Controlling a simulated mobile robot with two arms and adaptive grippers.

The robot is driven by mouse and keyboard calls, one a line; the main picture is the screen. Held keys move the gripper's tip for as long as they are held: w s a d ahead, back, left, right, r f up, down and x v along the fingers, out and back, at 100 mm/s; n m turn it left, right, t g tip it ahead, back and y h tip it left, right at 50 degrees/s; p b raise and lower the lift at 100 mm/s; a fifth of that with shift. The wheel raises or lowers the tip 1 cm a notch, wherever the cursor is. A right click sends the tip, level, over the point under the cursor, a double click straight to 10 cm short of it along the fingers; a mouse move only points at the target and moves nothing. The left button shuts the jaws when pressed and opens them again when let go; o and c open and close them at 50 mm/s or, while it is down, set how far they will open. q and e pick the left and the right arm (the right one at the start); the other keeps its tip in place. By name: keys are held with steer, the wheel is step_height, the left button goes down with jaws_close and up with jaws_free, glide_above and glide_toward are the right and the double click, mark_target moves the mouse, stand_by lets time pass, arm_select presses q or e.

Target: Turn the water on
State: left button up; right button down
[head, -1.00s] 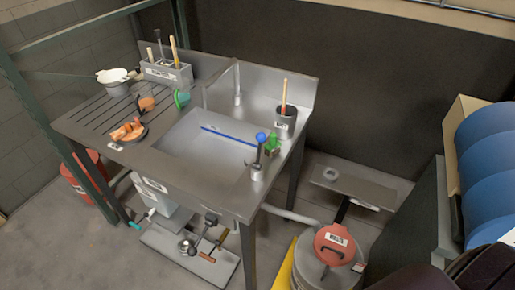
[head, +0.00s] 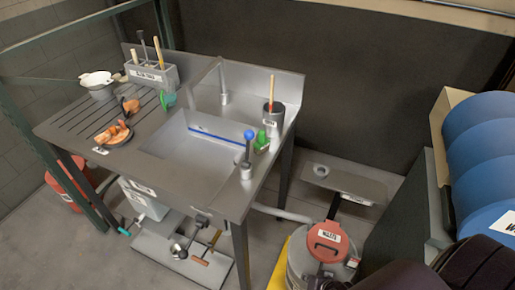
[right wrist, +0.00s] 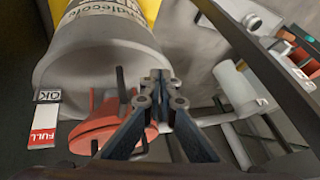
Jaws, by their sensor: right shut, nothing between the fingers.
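The steel sink (head: 165,150) stands in the middle of the head view, its basin empty except for a blue strip along the far edge. A thin bent spout (head: 223,98) rises behind the basin. A lever with a blue ball top (head: 249,135) stands upright on the right front rim. My right gripper (right wrist: 160,78) is shut and empty in the right wrist view, in front of a red round part (right wrist: 97,130) and a grey container (right wrist: 95,45). I cannot tell whether it touches them. It is apart from the blue-topped lever. My left gripper is in neither view.
A grey drum with a red lid (head: 327,240) stands right of the sink's front leg. A green item (head: 261,140) and a grey cup (head: 271,120) sit beside the lever. Blue discs (head: 485,150) fill the right side. Pipes and fittings (head: 180,245) lie below the sink.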

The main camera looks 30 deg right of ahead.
mark_target(248, 147)
steer(key=w+d+r+m+t+b, duration=0.1)
steer(key=w+d+r+m+t, duration=0.15)
steer(key=w+r, duration=0.65)
steer(key=w+d+r+m+t, duration=0.2)
steer(key=w+r+m+t, duration=0.3)
steer(key=r, duration=0.7)
steer(key=w+a+r+m+t+y+b, duration=0.1)
steer(key=w+a+r+y, duration=0.1)
steer(key=r, duration=1)
steer(key=w+a+r+m+t+y, duration=0.1)
steer(key=a+r, duration=0.3)
steer(key=r, duration=0.9)
steer(key=shift+w+a+r+m+y+b, duration=0.15)
steer(key=shift+w+r+m+y+b, duration=0.2)
steer(key=shift+w+m, duration=0.45)
steer(key=shift+f, duration=0.1)
steer(key=w+a+p, duration=0.3)
steer(key=w+a, duration=0.2)
steer(key=w, duration=0.3)
steer(key=shift+f, duration=0.2)
